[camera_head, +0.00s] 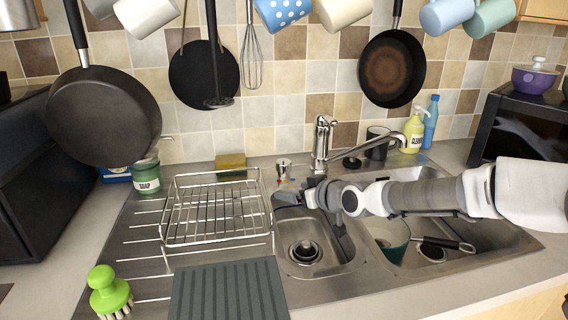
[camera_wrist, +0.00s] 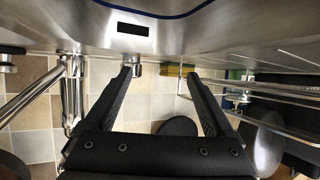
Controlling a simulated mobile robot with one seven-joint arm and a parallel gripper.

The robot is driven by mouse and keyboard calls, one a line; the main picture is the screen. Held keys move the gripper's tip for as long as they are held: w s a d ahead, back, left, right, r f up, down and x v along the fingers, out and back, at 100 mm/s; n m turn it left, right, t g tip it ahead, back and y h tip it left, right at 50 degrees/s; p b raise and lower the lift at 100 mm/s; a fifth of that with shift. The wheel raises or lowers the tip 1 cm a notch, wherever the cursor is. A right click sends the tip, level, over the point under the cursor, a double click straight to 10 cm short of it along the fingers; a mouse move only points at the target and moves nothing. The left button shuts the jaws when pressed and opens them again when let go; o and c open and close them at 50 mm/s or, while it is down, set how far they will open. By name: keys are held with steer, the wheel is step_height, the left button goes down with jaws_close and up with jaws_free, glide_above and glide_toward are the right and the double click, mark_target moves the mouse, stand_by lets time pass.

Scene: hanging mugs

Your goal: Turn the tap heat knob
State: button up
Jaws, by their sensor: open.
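The tap heat knob (camera_head: 283,168) is a small silver knob on the sink deck, left of the chrome tap (camera_head: 320,145), with small red and blue marks by its base. My gripper (camera_head: 289,192) is over the left basin's back edge, just in front of the knob. In the upside-down wrist view, my gripper (camera_wrist: 159,78) has its two black fingers spread apart. The knob (camera_wrist: 137,69) appears between the fingertips, closer to the left one. The fingers look empty; I cannot tell whether one touches the knob. The tap also shows at left in the wrist view (camera_wrist: 72,95).
A wire dish rack (camera_head: 215,210) and yellow sponge (camera_head: 231,163) stand left of the knob. A dark round plug (camera_head: 352,162), dark cup (camera_head: 378,143) and soap bottles (camera_head: 414,130) are right of the tap. A pan (camera_head: 104,115) hangs at left. A green bowl (camera_head: 390,236) sits in the right basin.

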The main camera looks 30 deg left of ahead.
mark_target(288, 166)
steer(key=w+d+r, duration=0.4)
steer(key=w+r, duration=0.1)
steer(key=shift+y, duration=0.3)
steer(key=b+x, duration=0.1)
steer(key=x, duration=1.6)
steer(key=shift+f+b, duration=0.1)
steer(key=shift+b, duration=0.25)
steer(key=c, duration=1.3)
steer(key=shift+c, duration=0.3)
